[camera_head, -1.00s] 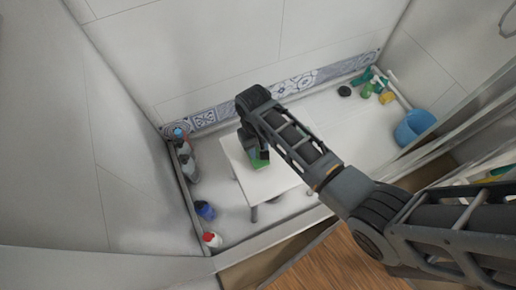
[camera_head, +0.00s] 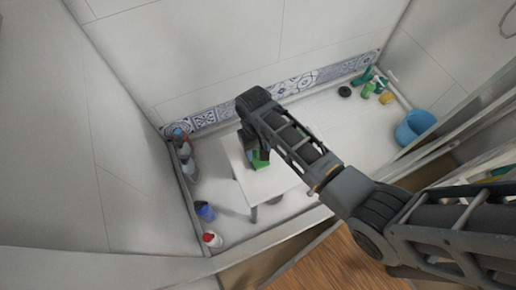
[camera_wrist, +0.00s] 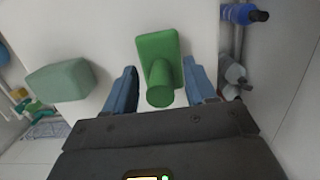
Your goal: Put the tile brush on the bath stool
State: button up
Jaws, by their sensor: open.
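The tile brush (camera_wrist: 158,58), green with a flat rectangular head and a stubby round handle, rests on the white bath stool (camera_wrist: 120,22) in the wrist view. My gripper (camera_wrist: 159,72) is open, with one blue finger on each side of the brush and visible gaps between. In the head view the stool (camera_head: 272,185) stands in the shower area, with my gripper (camera_head: 254,156) low over its top. A green patch (camera_head: 261,161) shows beside the gripper there; most of the brush is hidden by my arm.
A grey-green block (camera_wrist: 60,81) lies left of the brush in the wrist view. Several bottles, one blue (camera_head: 205,211), line the left wall. A blue bucket (camera_head: 414,126) and green items (camera_head: 368,88) stand at the right. The floor right of the stool is clear.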

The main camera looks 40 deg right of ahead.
notch_tip(320, 180, up, 12)
jog(key=w+p, duration=0.1)
jog(key=shift+w+d, duration=0.15)
jog(key=shift+w, duration=0.05)
jog(key=s+a+f+t, duration=0.1)
jog(key=s+a+t, duration=0.15)
jog(key=s, duration=0.25)
jog(key=s+a+f+t+y, duration=0.1)
jog(key=s+a+t, duration=0.15)
jog(key=s, duration=0.25)
jog(key=s+a+f+t, duration=0.1)
jog(key=s+t, duration=0.2)
jog(key=s, duration=0.3)
jog(key=s+d+r+t, duration=0.2)
jog(key=s+r, duration=0.3)
jog(key=r, duration=0.3)
jog(key=s+d+r+n+t, duration=0.1)
jog(key=s+d+r+t, duration=0.1)
jog(key=s+r, duration=0.3)
jog(key=s+d+r+n+t+h, duration=0.1)
jog(key=s+r+t, duration=0.3)
jog(key=r, duration=0.8)
jog(key=shift+s+d+r, duration=0.2)
jog(key=shift+s+d, duration=0.2)
jog(key=shift+s, duration=0.05)
